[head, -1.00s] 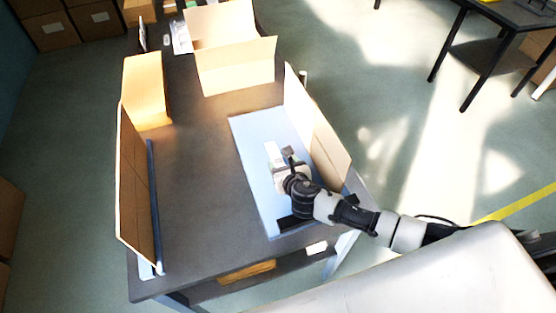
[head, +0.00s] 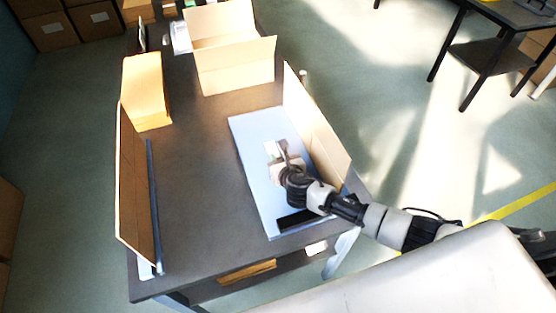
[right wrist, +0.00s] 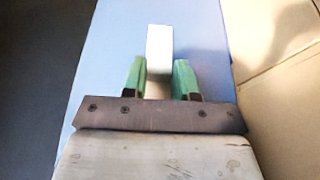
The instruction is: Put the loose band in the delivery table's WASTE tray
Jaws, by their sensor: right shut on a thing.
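My right gripper (head: 279,160) is over the pale blue mat (head: 252,130) on the dark table. In the right wrist view its two green fingers (right wrist: 159,78) stand on either side of a small pale piece (right wrist: 160,48), white on top and tan lower down. The gripper is shut on this piece, which also shows just beyond the fingers in the head view (head: 269,148). I cannot tell whether the piece is the loose band. No tray marked WASTE can be made out. My left gripper is not in view.
Upright cardboard panels (head: 318,130) stand along the table's right side, left side (head: 136,190) and back (head: 236,65). A black bar (head: 295,221) lies at the mat's near end. The table's middle (head: 195,180) is bare. Another dark table (head: 505,15) stands at the upper right.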

